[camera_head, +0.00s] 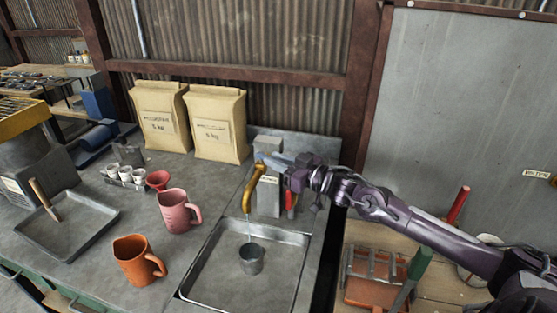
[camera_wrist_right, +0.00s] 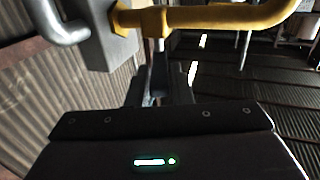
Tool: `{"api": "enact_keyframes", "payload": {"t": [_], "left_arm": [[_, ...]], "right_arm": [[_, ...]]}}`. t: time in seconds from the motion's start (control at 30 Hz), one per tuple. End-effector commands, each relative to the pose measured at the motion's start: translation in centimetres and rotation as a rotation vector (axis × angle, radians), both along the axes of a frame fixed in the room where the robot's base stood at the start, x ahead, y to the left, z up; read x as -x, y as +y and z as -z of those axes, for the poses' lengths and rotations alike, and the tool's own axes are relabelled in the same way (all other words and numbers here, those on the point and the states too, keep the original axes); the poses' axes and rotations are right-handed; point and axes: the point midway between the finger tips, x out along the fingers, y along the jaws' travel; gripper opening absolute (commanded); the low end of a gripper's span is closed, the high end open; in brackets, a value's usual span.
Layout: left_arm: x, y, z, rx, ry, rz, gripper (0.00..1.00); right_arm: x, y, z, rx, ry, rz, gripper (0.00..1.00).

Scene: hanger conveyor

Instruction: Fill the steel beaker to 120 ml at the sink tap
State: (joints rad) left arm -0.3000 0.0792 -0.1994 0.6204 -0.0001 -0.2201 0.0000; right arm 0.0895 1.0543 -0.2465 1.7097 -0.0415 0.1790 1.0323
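The steel beaker (camera_head: 251,260) stands upright under the spout, inside the sink basin (camera_head: 204,262). The brass tap (camera_head: 248,192) curves down above it, and a thin pale stream of water (camera_head: 249,230) seems to run from it into the beaker. The water level is too small to read. My right gripper (camera_head: 284,166) is at the tap's top, by the grey-blue lever (camera_head: 272,157). In the right wrist view, the fingers (camera_wrist_right: 160,88) sit just below the brass pipe (camera_wrist_right: 215,18), either side of a narrow stem; their grip is unclear. My left gripper is out of view.
A pink jug (camera_head: 174,212) and an orange jug (camera_head: 135,262) stand left of the sink. Two paper sacks (camera_head: 217,125) stand behind. A grey tray (camera_head: 68,232) lies at left. A wooden bench (camera_head: 435,285) with tools is at right.

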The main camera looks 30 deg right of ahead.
Motion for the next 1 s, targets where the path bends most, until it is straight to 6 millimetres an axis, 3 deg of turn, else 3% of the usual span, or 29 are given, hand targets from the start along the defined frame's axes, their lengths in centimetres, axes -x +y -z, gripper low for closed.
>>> {"api": "enact_keyframes", "payload": {"t": [0.13, 0.53, 1.0], "left_arm": [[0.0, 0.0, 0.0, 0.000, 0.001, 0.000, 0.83], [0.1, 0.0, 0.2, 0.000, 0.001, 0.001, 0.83], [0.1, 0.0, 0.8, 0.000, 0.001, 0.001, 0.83]], "right_arm": [[0.0, 0.0, 0.0, 0.000, 0.000, 0.000, 0.38], [0.5, -0.3, 0.2, 0.001, 0.002, 0.000, 0.38], [4.9, -2.1, 0.3, 0.002, 0.005, -0.003, 0.38]]}}
